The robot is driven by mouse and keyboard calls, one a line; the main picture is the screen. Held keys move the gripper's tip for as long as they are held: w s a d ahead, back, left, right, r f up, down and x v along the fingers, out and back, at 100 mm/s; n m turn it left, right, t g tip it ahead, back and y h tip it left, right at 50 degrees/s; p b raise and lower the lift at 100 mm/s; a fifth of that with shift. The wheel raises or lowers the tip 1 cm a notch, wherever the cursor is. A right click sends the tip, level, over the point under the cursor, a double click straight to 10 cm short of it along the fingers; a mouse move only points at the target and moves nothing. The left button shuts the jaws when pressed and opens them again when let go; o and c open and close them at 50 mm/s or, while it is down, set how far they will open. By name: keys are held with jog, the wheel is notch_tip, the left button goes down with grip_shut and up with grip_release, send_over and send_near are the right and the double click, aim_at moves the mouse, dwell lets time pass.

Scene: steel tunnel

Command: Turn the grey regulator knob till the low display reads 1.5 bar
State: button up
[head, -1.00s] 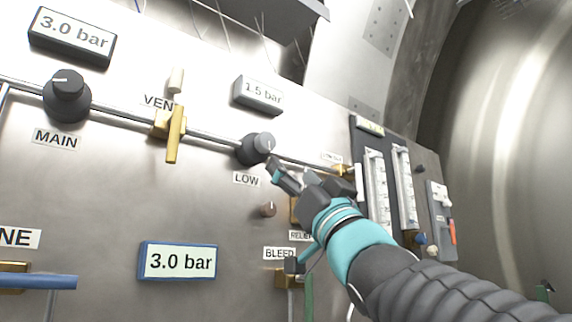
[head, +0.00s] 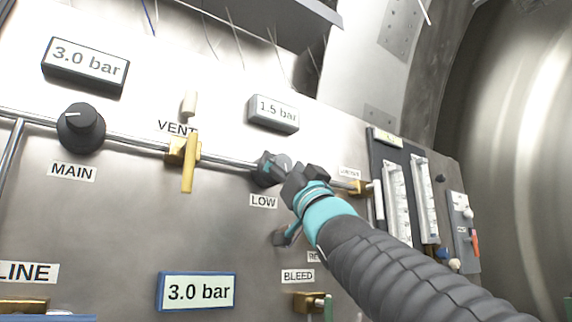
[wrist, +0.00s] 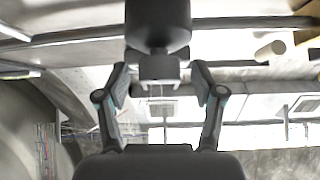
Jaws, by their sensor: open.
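The grey regulator knob (head: 284,160) is on the panel above the LOW label (head: 263,201), partly hidden by my gripper. The low display (head: 275,112) above it reads 1.5 bar. My gripper (head: 275,202) is open at the knob; in the head view one finger overlaps the knob and the other appears lower down. In the wrist view my gripper (wrist: 162,88) has its fingers spread, with clear gaps to a grey piece below a dark cylinder between them, which looks like the regulator. I cannot tell whether any finger touches the knob.
The MAIN knob (head: 81,128) and brass VENT valve (head: 187,160) are to the left. The main display (head: 78,66) and line display (head: 197,292) read 3.0 bar. The BLEED valve (head: 309,302) is below my arm; flow tubes (head: 408,198) stand at right.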

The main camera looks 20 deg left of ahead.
jog(key=c, duration=1.1)
jog(key=shift+r+p, duration=0.1)
jog(key=shift+p, duration=0.3)
jog(key=shift+c, duration=0.2)
jog(key=shift+n+g+y, duration=0.3)
jog(key=shift+n+g, duration=0.1)
jog(key=shift+n, duration=0.1)
jog(key=o, duration=1.1)
jog(key=shift+o, duration=0.2)
jog(key=shift+f, duration=0.2)
